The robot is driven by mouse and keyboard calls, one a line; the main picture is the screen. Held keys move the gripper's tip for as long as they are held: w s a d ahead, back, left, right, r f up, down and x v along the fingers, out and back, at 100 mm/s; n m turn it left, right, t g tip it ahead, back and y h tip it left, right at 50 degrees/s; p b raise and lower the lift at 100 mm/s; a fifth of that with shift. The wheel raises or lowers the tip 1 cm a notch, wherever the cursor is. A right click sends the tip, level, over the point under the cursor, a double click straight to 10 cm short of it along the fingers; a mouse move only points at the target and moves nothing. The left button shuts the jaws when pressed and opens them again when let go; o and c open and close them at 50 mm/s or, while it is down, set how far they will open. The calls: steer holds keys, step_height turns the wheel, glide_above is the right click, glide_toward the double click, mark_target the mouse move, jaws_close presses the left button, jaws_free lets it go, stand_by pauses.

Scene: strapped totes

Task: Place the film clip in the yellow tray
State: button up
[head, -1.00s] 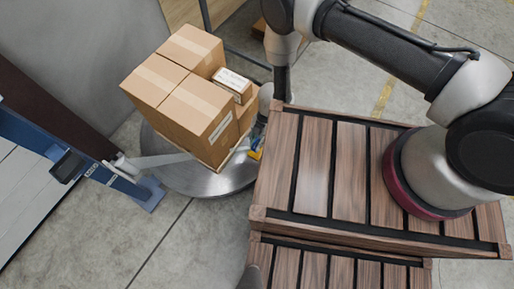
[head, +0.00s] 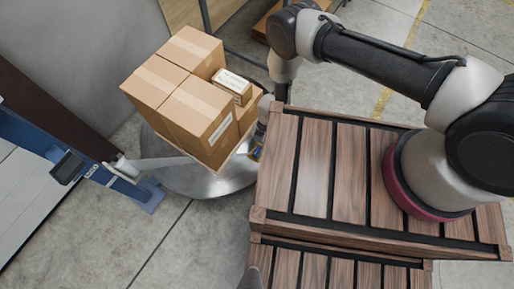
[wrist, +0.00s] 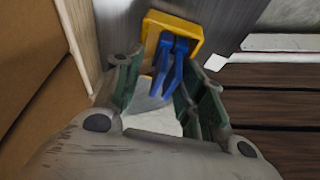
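The blue film clip (wrist: 172,64) shows in the wrist view, its upper end over the yellow tray and its two prongs pointing toward my gripper. The yellow tray (wrist: 184,27) is just beyond the fingertips. My gripper (wrist: 160,75) has its green-lined fingers apart, one on each side of the clip. I see a gap at the left finger; the right finger is very close to the clip, and contact there is unclear. In the head view the tray and clip are mostly hidden between the boxes and the wooden crate.
Stacked cardboard boxes (head: 190,95) stand on a round metal turntable (head: 205,184), left of my gripper. A slatted wooden crate (head: 317,170) is close on the right. A blue steel frame (head: 113,178) is at the far left. Bare floor lies in front of the turntable.

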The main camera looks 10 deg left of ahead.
steer(key=shift+r, duration=0.1)
steer(key=v, duration=1.2)
